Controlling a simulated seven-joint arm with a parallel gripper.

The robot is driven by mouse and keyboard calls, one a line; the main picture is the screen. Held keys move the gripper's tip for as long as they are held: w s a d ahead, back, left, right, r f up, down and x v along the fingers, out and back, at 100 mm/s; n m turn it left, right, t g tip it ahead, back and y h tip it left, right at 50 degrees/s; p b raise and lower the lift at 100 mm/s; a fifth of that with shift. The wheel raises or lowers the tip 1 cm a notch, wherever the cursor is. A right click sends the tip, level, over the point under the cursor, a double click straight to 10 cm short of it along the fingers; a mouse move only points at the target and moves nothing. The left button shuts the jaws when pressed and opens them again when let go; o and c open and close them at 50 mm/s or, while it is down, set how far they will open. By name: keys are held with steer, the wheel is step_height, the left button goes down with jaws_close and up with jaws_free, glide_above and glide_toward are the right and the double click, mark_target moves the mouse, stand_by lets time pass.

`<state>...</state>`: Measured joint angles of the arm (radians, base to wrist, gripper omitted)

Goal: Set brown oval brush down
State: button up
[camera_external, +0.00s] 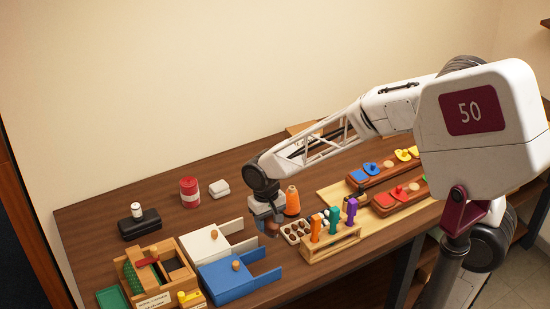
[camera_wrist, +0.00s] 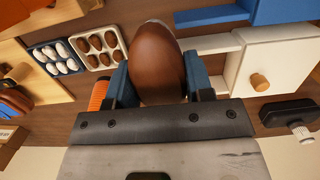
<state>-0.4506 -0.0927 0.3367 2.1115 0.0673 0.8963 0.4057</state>
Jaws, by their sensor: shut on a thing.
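The brown oval brush (camera_wrist: 158,55) fills the space between the blue fingers of my gripper (camera_wrist: 158,80) in the wrist view. My gripper is shut on it. In the camera_external view my gripper (camera_external: 268,213) hangs over the table, right of the open drawers, and the brush (camera_external: 272,230) shows as a small brown shape under it. Whether the brush touches the tabletop cannot be told.
A white drawer box (camera_external: 205,245) and a blue one (camera_external: 233,277) stand open to the left. The orange cone (camera_external: 292,200), a tray of brown eggs (camera_external: 293,231) and a wooden rack (camera_external: 330,243) with coloured handles stand close on the right. Bare table lies behind.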

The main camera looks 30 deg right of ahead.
steer(key=shift+f, duration=0.1)
steer(key=shift+f, duration=1.75)
steer(key=shift+f, duration=0.6)
steer(key=o, duration=1)
steer(key=shift+o, duration=0.2)
steer(key=shift+r, duration=0.2)
steer(key=r, duration=0.4)
steer(key=w+r, duration=0.1)
steer(key=r, duration=0.7)
steer(key=shift+w+r, duration=0.25)
steer(key=shift+r, duration=0.15)
